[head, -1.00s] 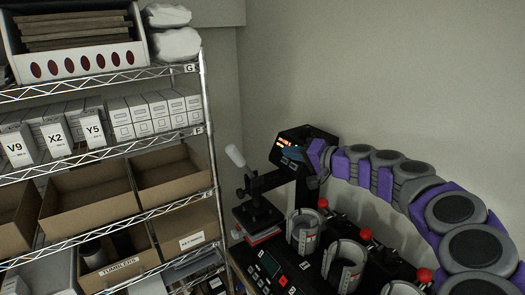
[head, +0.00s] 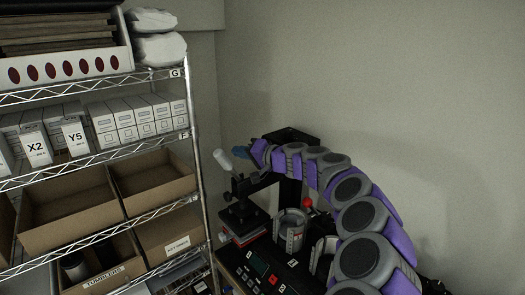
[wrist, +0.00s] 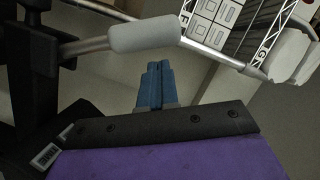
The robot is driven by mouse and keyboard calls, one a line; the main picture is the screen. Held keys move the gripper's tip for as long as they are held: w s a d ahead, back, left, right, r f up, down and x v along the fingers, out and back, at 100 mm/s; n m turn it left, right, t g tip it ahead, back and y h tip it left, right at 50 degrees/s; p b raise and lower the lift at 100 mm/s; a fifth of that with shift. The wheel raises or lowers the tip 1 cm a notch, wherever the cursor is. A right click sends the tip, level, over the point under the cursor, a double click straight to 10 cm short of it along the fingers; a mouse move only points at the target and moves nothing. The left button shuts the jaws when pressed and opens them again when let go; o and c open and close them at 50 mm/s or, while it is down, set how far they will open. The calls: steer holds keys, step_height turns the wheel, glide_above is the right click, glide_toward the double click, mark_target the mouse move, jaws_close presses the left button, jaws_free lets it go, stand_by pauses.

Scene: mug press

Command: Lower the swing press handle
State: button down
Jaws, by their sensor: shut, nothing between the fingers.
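The swing press (head: 243,205) is black and stands on the bench beside the shelf. Its handle is raised and tilted up to the left, with a pale grey grip (head: 223,159) at the end. In the wrist view the handle's grey grip (wrist: 145,35) lies across the upper middle on a metal rod. My gripper (wrist: 155,72) has blue fingers, shut and empty, pointing toward the grip with their tips just below it in the picture. In the head view my gripper (head: 240,152) is just right of the grip. I cannot tell whether they touch.
A wire shelf (head: 190,140) with cardboard bins and white boxes stands close on the left. Mug presses with cylindrical clamps (head: 291,228) and red knobs (head: 307,202) stand right of the swing press, under my arm. A plain wall is behind.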

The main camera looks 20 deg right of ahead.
mark_target(228, 161)
steer(key=a, duration=0.1)
steer(key=a+f, duration=0.2)
steer(key=shift+w+a, duration=0.1)
steer(key=shift+w, duration=0.15)
steer(key=shift+a+f, duration=0.15)
steer(key=shift+a, duration=0.05)
steer(key=shift+s+f+n+b, duration=0.1)
steer(key=shift+n+b, duration=0.2)
steer(key=shift+b, duration=0.4)
steer(key=b, duration=0.1)
steer(key=d+b, duration=0.1)
steer(key=shift+s+d+f+n+b, duration=0.15)
steer(key=shift+s+f+n+b, duration=0.1)
steer(key=shift+f+n+b, duration=0.1)
steer(key=b, duration=0.1)
steer(key=n+b, duration=0.1)
steer(key=b, duration=0.1)
steer(key=shift+s+d+f+h, duration=0.15)
steer(key=shift+s+f+h, duration=0.1)
steer(key=shift+f+h, duration=0.15)
steer(key=s+a+f+n+h+b, duration=0.2)
steer(key=a+f+n+b, duration=0.5)
steer(key=b, duration=0.9)
steer(key=shift+s+f+t+h+b, duration=0.3)
steer(key=shift+f+h, duration=0.25)
steer(key=shift+h, duration=0.35)
